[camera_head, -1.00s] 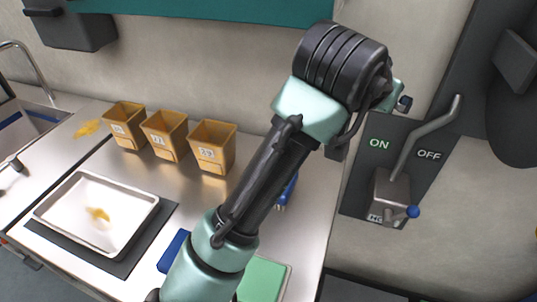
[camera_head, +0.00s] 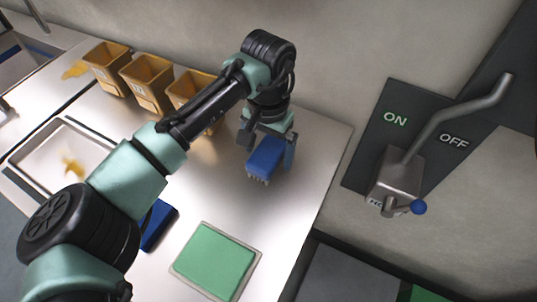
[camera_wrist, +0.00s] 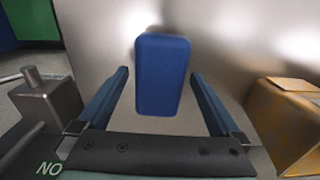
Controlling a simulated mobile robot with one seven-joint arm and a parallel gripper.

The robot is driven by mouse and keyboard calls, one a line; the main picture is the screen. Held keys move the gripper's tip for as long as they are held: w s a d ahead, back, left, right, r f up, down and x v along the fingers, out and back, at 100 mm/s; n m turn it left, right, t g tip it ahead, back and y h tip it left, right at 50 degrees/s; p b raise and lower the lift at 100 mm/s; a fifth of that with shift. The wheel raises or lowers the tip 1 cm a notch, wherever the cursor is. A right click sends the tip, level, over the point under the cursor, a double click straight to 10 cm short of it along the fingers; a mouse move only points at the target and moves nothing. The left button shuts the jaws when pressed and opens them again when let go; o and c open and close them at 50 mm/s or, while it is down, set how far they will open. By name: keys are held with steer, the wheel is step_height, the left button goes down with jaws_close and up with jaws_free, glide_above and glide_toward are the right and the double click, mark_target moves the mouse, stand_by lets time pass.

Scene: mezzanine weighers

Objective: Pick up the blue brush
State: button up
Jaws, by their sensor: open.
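The blue brush (camera_head: 265,158) is a block with pale bristles showing under its near edge in the head view. It is at the right part of the steel counter. In the wrist view the blue brush (camera_wrist: 162,75) is a rounded block between the two fingers, with a gap on each side. My gripper (camera_head: 268,146) is over and around the brush, its fingers apart on either side of it. In the wrist view my gripper (camera_wrist: 160,100) is open and not touching the brush's sides.
Several orange bins (camera_head: 147,83) stand along the wall, one close to my arm. A green pad (camera_head: 214,260) and a blue item (camera_head: 158,224) lie nearer. A metal tray (camera_head: 48,150) is at left. A lever switch (camera_head: 395,178) is on the right panel.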

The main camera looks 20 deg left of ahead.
mark_target(268, 152)
steer(key=shift+f, duration=0.35)
steer(key=c, duration=1.4)
steer(key=shift+r, duration=0.2)
steer(key=shift+s+r, duration=0.1)
steer(key=shift+r, duration=0.1)
step_height(268, 152, up, 7)
steer(key=shift+s+f, duration=0.1)
steer(key=shift+f, duration=0.05)
steer(key=s+a, duration=0.1)
steer(key=s, duration=0.5)
steer(key=s+a, duration=0.1)
steer(key=s, duration=0.5)
steer(key=s+a+b, duration=0.1)
steer(key=s, duration=0.6)
steer(key=shift+s+a+f, duration=0.1)
steer(key=shift+a+f, duration=0.1)
steer(key=shift+a, duration=0.15)
